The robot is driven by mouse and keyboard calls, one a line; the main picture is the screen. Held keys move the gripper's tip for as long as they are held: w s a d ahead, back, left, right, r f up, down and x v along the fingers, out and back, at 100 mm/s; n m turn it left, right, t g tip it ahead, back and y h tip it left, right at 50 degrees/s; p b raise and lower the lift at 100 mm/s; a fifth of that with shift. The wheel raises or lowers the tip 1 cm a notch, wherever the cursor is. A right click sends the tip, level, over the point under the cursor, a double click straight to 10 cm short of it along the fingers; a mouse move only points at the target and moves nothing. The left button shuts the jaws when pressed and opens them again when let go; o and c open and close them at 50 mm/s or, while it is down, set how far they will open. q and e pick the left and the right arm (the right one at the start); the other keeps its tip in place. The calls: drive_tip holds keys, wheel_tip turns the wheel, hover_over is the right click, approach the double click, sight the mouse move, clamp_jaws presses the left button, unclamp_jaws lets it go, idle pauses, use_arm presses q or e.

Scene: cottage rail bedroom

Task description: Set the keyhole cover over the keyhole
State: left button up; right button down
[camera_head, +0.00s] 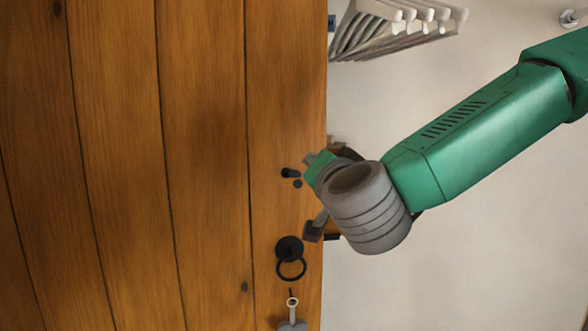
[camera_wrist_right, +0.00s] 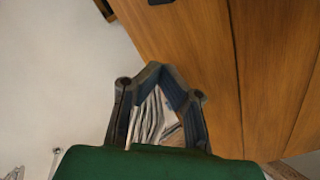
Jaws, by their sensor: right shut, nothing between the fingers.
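A wooden plank door fills the left of the head view. Near its right edge a short dark piece (camera_head: 290,172), which looks like the keyhole cover, lies roughly sideways. Just below it is a small round dark spot (camera_head: 297,184), which looks like the keyhole, showing uncovered. My right gripper (camera_wrist_right: 165,68) is shut and empty, its fingertips meeting in the right wrist view, with door planks behind and to the right. In the head view my right wrist is close to the right of the cover and hides most of the gripper. My left gripper is not in view.
A black ring handle (camera_head: 290,258) hangs below the keyhole, and a grey key-like piece (camera_head: 292,310) hangs lower. Pale hangers or slats (camera_head: 400,20) are at the top.

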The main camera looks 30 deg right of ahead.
drive_tip(key=p, duration=0.1)
approach(292, 174)
drive_tip(key=w+d+r, duration=0.2)
drive_tip(key=r, duration=0.1)
drive_tip(key=w+d+r, duration=0.1)
drive_tip(key=d+r, duration=0.1)
drive_tip(key=shift+w, duration=0.35)
drive_tip(key=shift+w+a+f, duration=0.15)
drive_tip(key=shift+w+f, duration=0.2)
drive_tip(key=shift+f, duration=0.2)
drive_tip(key=shift+w+a+f, duration=0.15)
drive_tip(key=shift+w+f, duration=0.2)
drive_tip(key=shift+f, duration=0.15)
drive_tip(key=shift+w+a+f, duration=0.3)
drive_tip(key=shift+f, duration=0.15)
drive_tip(key=shift+a+f, duration=0.1)
drive_tip(key=shift+a, duration=0.15)
drive_tip(key=shift+w, duration=0.1)
drive_tip(key=shift+n+p, duration=0.3)
drive_tip(key=shift+n, duration=0.1)
